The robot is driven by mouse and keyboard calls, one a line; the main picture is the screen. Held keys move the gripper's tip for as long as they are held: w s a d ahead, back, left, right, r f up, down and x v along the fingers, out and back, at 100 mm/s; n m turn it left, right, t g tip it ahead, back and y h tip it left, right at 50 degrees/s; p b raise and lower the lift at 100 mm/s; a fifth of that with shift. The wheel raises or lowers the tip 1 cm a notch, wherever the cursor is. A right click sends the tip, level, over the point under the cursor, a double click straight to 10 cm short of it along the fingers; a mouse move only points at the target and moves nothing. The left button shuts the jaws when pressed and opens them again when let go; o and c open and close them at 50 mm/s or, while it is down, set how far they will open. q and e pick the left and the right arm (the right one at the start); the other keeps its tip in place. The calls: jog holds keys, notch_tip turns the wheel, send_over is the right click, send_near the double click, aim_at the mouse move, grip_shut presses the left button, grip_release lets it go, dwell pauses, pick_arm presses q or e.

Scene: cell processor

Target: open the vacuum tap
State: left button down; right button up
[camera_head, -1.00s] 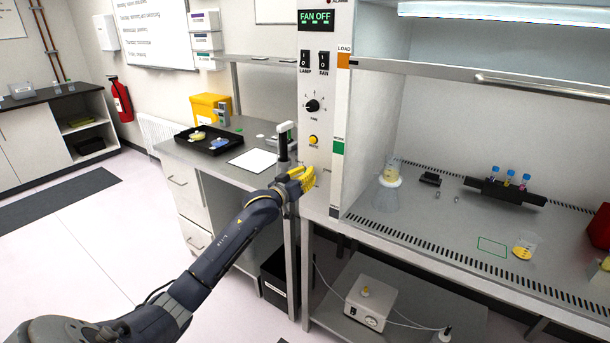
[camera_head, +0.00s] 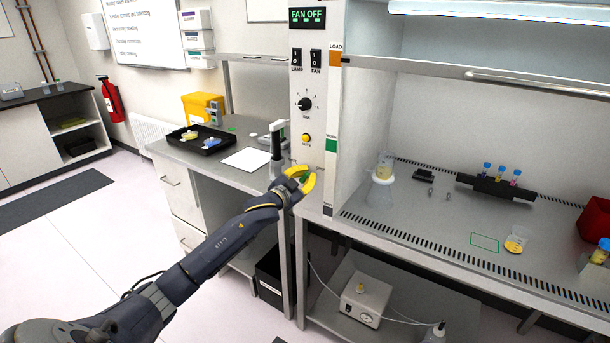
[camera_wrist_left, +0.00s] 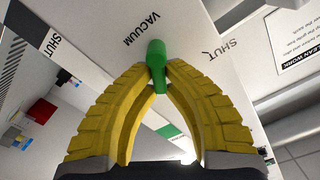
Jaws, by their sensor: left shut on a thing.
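The vacuum tap has a green handle (camera_wrist_left: 156,60), seen in the left wrist view in front of a pale panel marked VACUUM, with SHUT printed on either side. My left gripper (camera_wrist_left: 157,72) has its yellow fingertips closed on this handle, one on each side. In the head view the left gripper (camera_head: 310,178) is at the front post of the cabinet, below the yellow button, with a bit of green between its fingers. The fingers hide part of the tap there. My right gripper is not in view.
The cabinet's work area (camera_head: 420,215) is to the right, with a flask (camera_head: 381,190) and a tube rack (camera_head: 495,187). A side bench with a black tray (camera_head: 201,144) and a microscope-like device (camera_head: 277,145) is to the left. A pump box (camera_head: 360,300) stands below.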

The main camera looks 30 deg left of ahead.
pick_arm(q)
jog(key=shift+d+m, duration=0.1)
jog(key=shift+m, duration=0.4)
jog(key=shift+f, duration=0.1)
jog(key=c, duration=1.5)
grip_release()
jog(key=shift+o, duration=0.2)
jog(key=s, duration=1.2)
